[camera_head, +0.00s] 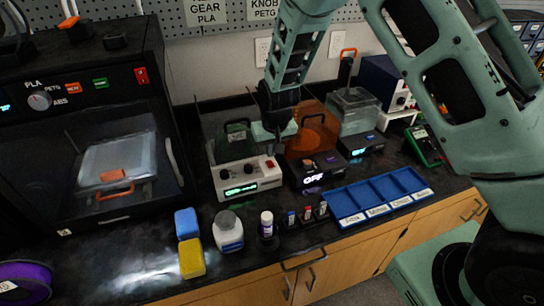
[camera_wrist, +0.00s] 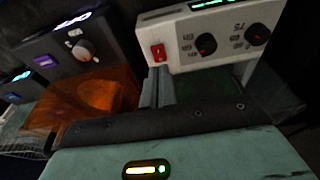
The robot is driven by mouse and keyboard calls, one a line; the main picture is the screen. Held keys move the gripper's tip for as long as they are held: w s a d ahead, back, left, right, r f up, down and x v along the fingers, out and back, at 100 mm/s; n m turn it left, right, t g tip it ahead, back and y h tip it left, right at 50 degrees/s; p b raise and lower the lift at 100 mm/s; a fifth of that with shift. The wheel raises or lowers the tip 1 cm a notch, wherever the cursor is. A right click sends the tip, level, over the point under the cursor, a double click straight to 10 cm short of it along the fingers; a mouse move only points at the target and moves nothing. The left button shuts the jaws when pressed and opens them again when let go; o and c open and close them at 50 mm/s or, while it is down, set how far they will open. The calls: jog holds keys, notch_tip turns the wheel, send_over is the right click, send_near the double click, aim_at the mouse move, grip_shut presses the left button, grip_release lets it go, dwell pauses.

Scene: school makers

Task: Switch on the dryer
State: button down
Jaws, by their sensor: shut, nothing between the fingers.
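The likely dryer is a white control box (camera_head: 247,177) with a lit green display, dark knobs and a clear cover behind it. In the wrist view, its white front (camera_wrist: 225,35) shows two knobs and a red rocker switch (camera_wrist: 158,52). The switch also shows at the box's right end in the head view (camera_head: 270,164). I cannot tell the rocker's position. My gripper (camera_head: 272,143) is above and behind the box's right end. In the wrist view, its shut, empty fingers (camera_wrist: 160,82) point at the switch, just short of it or touching; I cannot tell which.
An orange-covered dark unit (camera_head: 315,168) reading OFF stands close on the right. A black oven-like machine (camera_head: 85,120) is at left. Dark counter in front of the black machine is mostly free.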

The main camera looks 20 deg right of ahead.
aim_at(271, 166)
jog(key=shift+s+f+p, duration=0.15)
jog(key=shift+f, duration=0.7)
jog(key=shift+s+f+p, duration=0.15)
jog(key=shift+f, duration=0.7)
jog(key=shift+s+f+b, duration=0.15)
jog(key=shift+f+b, duration=0.3)
jog(key=shift+r, duration=0.15)
jog(key=shift+w+r+p, duration=0.3)
jog(key=shift+w+p, duration=0.1)
jog(key=shift+w, duration=0.4)
